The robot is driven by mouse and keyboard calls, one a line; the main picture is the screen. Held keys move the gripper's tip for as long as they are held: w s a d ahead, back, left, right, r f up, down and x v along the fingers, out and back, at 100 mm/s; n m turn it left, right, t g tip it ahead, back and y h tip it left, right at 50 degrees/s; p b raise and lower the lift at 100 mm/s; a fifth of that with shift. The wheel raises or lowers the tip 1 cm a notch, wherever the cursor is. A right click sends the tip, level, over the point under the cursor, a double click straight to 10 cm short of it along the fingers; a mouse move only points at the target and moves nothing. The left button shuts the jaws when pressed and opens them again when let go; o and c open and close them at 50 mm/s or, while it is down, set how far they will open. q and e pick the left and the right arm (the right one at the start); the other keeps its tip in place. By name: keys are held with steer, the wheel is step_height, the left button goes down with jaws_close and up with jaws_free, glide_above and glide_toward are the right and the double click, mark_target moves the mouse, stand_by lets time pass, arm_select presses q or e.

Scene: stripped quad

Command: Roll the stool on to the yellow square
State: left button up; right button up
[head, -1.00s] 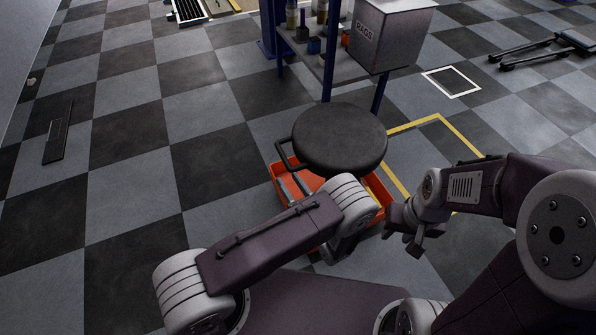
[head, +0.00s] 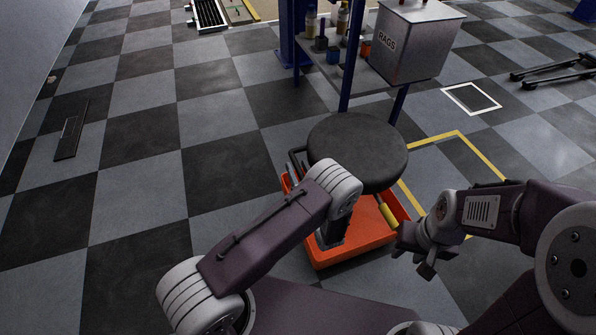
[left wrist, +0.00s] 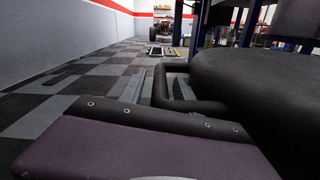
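The stool has a round black seat (head: 357,150), a dark side handle and an orange tray base (head: 335,255) with tools in it. The yellow square (head: 432,140) is a taped outline on the floor, right of the stool and partly hidden by it and my right arm. My left gripper (head: 331,236) is over the tray's left part, by the handle side; its fingers are hidden or unclear. In the left wrist view the handle (left wrist: 182,103) and seat (left wrist: 262,85) are close ahead, and no fingers show. My right gripper (head: 417,258) hangs empty, fingers apart, right of the tray.
A blue-legged stand with a grey RAGS bin (head: 415,42) and bottles is close behind the stool. A white-outlined floor square (head: 471,98) and a dark low frame (head: 552,66) lie farther right. The checkered floor at left is mostly clear.

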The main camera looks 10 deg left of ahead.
arm_select(q)
jaws_close()
stand_by(1.4)
